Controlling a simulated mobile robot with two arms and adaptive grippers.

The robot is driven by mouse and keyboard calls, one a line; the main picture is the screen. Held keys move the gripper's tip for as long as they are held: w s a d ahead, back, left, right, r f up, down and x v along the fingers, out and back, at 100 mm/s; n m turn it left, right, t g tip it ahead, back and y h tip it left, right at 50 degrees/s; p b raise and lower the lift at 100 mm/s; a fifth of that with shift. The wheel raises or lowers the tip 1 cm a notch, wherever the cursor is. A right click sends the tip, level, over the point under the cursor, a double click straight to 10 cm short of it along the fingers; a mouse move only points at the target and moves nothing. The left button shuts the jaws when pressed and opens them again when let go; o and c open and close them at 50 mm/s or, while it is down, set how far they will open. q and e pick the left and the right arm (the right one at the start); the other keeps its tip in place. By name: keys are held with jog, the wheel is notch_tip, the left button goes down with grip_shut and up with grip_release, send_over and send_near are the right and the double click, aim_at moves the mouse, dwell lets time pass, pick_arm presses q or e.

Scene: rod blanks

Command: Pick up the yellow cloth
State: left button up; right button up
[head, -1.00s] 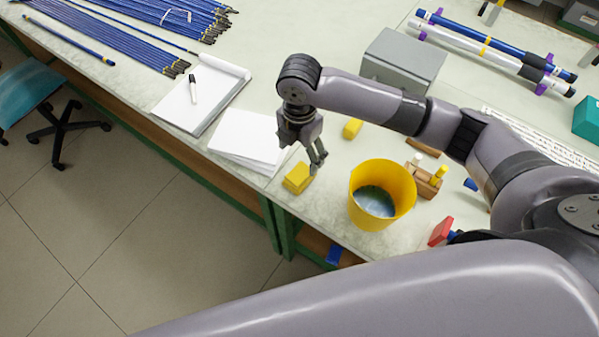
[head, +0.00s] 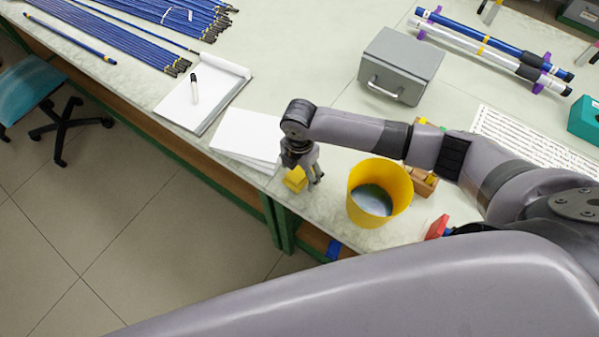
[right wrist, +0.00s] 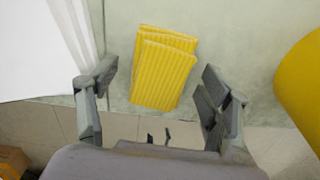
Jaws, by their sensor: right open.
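The yellow cloth (head: 295,178) lies folded on the bench near its front edge, partly hidden by my right gripper in the head view. In the right wrist view the cloth (right wrist: 160,75) is a ribbed, layered pad lying between the two fingers. My right gripper (head: 308,178) is open and points down just above the cloth. In the right wrist view its fingers stand apart on either side, with gaps to the cloth. My left gripper is not in view.
A yellow bucket (head: 398,188) stands right of the gripper. White paper (head: 247,135) lies just left of the cloth. A notepad with a pen (head: 195,88) and a grey box (head: 405,60) are farther back. The bench's front edge is close to the cloth.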

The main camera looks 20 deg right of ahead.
aim_at(300, 172)
jog(key=shift+c, duration=0.3)
jog(key=c, duration=1.2)
jog(key=shift+o, duration=0.2)
jog(key=shift+r, duration=0.1)
notch_tip(300, 172, up, 20)
jog(key=b, duration=0.2)
jog(key=o, duration=0.6)
jog(key=shift+c, duration=0.2)
jog(key=c, duration=0.4)
